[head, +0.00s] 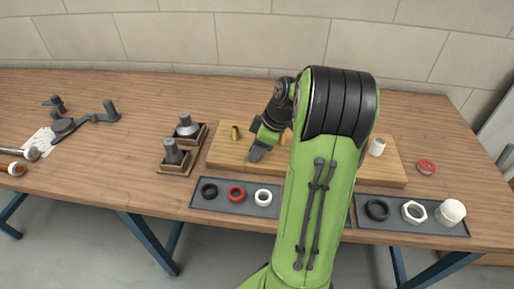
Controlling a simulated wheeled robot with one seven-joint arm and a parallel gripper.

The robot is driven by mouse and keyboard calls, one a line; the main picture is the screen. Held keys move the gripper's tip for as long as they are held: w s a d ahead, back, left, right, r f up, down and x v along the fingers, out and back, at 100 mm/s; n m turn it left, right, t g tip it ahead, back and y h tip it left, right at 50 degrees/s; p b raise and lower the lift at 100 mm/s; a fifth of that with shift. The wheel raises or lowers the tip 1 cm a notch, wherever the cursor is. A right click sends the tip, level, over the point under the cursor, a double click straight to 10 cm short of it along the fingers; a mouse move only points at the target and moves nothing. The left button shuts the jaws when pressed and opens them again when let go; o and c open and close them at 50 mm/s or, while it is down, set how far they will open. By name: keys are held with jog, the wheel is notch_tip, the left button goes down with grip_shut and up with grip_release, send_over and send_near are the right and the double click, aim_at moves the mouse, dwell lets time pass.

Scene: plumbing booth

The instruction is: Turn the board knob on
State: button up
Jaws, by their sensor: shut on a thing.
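The wooden board (222,153) lies on the workbench in the head view, partly covered by my arm. My gripper (256,154) is low over the left half of the board, pointing down. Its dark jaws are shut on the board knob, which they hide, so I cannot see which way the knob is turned. A small brass fitting (235,132) stands on the board just left of my gripper. A white cylinder (377,147) stands on the board's right part.
Grey trays with a red ring (236,194) and a white hex nut (413,211) lie along the front edge. Wooden boxes (174,169) with grey fittings stand left of the board. Bench between boxes and far-left tools is clear.

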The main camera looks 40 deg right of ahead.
jog(key=m, duration=0.2)
jog(key=m+t+h+b, duration=0.1)
jog(key=m, duration=0.1)
jog(key=shift+a+m+h, duration=0.15)
jog(key=shift+m+h, duration=0.15)
jog(key=shift+m, duration=0.1)
jog(key=m+h, duration=0.1)
jog(key=m, duration=0.3)
jog(key=shift+a+m+h+b, duration=0.15)
jog(key=shift+m+h+b, duration=0.15)
jog(key=shift+h, duration=0.1)
jog(key=m, duration=0.2)
jog(key=m+h, duration=0.1)
jog(key=m, duration=0.1)
jog(key=shift+a+g+h, duration=0.1)
jog(key=shift+g+h, duration=0.2)
jog(key=shift+g, duration=0.1)
jog(key=shift+m+g+h, duration=0.5)
jog(key=shift+m, duration=1.4)
jog(key=o, duration=1)
jog(key=shift+o, duration=0.2)
jog(key=shift+r, duration=0.1)
